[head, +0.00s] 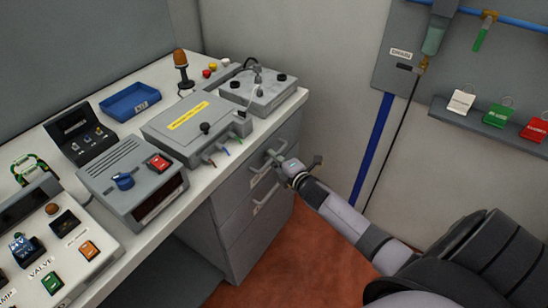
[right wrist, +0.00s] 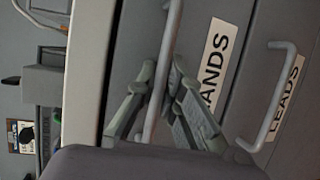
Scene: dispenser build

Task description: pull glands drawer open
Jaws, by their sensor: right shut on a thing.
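The glands drawer (right wrist: 205,20) is a grey drawer front under the bench, with a white label reading "ANDS" (right wrist: 213,62), its first letters hidden behind a finger. Its pale bar handle (right wrist: 172,38) runs between the two fingers of my right gripper (right wrist: 163,100), which is shut on it. In the head view, my right gripper (head: 279,164) is at the top of the grey drawer cabinet (head: 238,245). I see no clear gap around the drawer front. My left gripper is not in view.
A drawer labelled LEADS (right wrist: 287,95) with its own handle (right wrist: 277,105) lies beside it. The bench holds a grey box with a yellow label (head: 188,117), a blue tray (head: 130,102) and control boxes. Red floor (head: 295,265) in front of the cabinet is clear.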

